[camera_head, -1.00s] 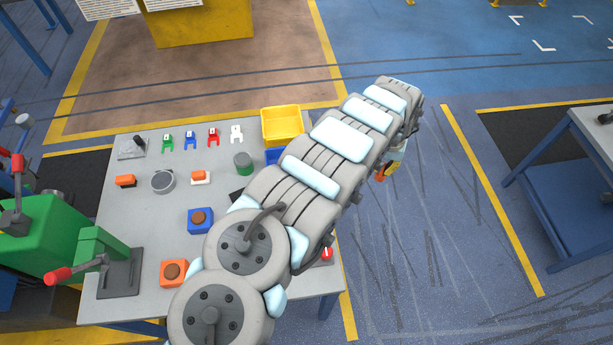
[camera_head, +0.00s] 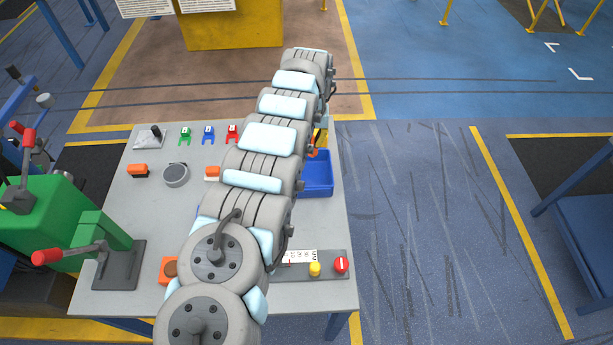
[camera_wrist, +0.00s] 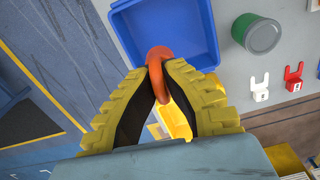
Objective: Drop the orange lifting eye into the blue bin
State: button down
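The orange lifting eye (camera_wrist: 158,53) is a ring held between the yellow ribbed fingertips of my gripper (camera_wrist: 158,68) in the wrist view. In that view it overlaps the near edge of the blue bin (camera_wrist: 185,25); its height above the bin cannot be told. In the head view the blue bin (camera_head: 319,180) stands at the table's right edge, partly covered by my arm. A small bit of orange (camera_head: 314,152) shows beside my arm near the bin's far end.
The yellow bin (camera_wrist: 175,120) shows between my fingers, adjoining the blue one. A control box with a red button (camera_head: 341,264) lies at the table's front right.

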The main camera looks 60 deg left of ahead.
aim_at(313, 154)
jog(key=shift+f+b, duration=2.65)
jog(key=shift+f, duration=0.25)
jog(key=shift+r, duration=0.1)
jog(key=c, duration=1.2)
grip_release()
jog(key=shift+o, duration=0.2)
jog(key=shift+r, duration=0.1)
jog(key=shift+r, duration=5.9)
